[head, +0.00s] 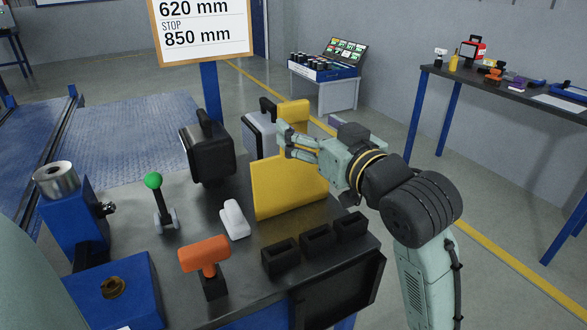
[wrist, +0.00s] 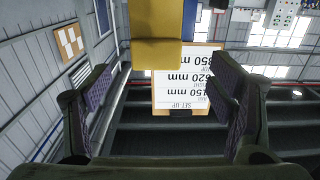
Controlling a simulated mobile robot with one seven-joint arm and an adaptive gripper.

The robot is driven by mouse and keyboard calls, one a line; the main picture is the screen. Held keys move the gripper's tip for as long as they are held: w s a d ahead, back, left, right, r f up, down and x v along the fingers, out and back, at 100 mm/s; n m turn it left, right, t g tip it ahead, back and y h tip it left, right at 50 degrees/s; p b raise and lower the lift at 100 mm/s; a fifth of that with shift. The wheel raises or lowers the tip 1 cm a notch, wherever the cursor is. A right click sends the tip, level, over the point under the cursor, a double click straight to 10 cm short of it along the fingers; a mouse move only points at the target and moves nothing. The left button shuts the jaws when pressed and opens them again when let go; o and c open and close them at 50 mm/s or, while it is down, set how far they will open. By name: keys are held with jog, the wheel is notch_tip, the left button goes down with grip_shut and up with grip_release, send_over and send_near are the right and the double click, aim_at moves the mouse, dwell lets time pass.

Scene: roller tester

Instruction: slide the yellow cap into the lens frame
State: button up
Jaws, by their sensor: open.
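A large yellow piece (head: 288,185) stands upright on the dark bench, with a narrower part rising at its top. It is the only large yellow thing there, and I take it for the yellow cap. In the wrist view a yellow block (wrist: 157,50) shows ahead, between the fingers in the picture. My gripper (head: 286,140) is open and points left at the upper part of the yellow piece, overlapping it in the head view. I see no grip on it. A black boxy housing with a handle (head: 208,152) stands left of it; I cannot tell whether this is the lens frame.
On the bench are a green-knobbed lever (head: 154,182), a white block (head: 234,219), an orange-topped handle (head: 204,254) and several black open bins (head: 316,241). A sign (head: 201,30) on a blue post rises behind. A side table (head: 510,90) stands at the right.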

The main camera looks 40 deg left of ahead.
aim_at(296, 111)
jog(key=x, duration=0.2)
jog(key=p+x, duration=0.1)
jog(key=x, duration=0.2)
jog(key=p+x, duration=0.1)
jog(key=x, duration=0.1)
jog(key=shift+w+a+r, duration=0.2)
jog(key=shift+w+r, duration=0.15)
jog(key=shift+r, duration=0.05)
jog(key=shift+c, duration=0.2)
grip_shut()
dwell(0.5)
